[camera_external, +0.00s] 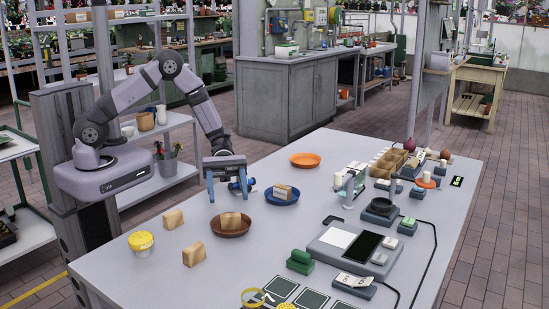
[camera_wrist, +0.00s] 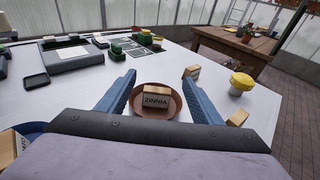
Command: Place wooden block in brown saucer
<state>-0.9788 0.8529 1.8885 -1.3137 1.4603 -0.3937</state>
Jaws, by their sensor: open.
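A wooden block (camera_external: 231,219) sits in the brown saucer (camera_external: 217,231) on the grey table. In the wrist view this block (camera_wrist: 156,100), labelled ZINNIA, rests in the brown saucer (camera_wrist: 177,106). My gripper (camera_external: 229,193) is open and empty, above the table beside the brown saucer. In the wrist view its two blue fingers (camera_wrist: 156,78) frame the saucer and block without visible contact. Two more wooden blocks, one farther left (camera_external: 173,219) and one nearer the front (camera_external: 194,255), stand on the bare table. Another block (camera_external: 282,191) sits in the blue saucer (camera_external: 283,201).
An empty orange saucer (camera_external: 305,160) lies farther back. A yellow-topped pot (camera_external: 141,242) stands near the left table edge. A grey device with a screen (camera_external: 356,247), cables and small labelled items crowd the right side. Table around the loose blocks is clear.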

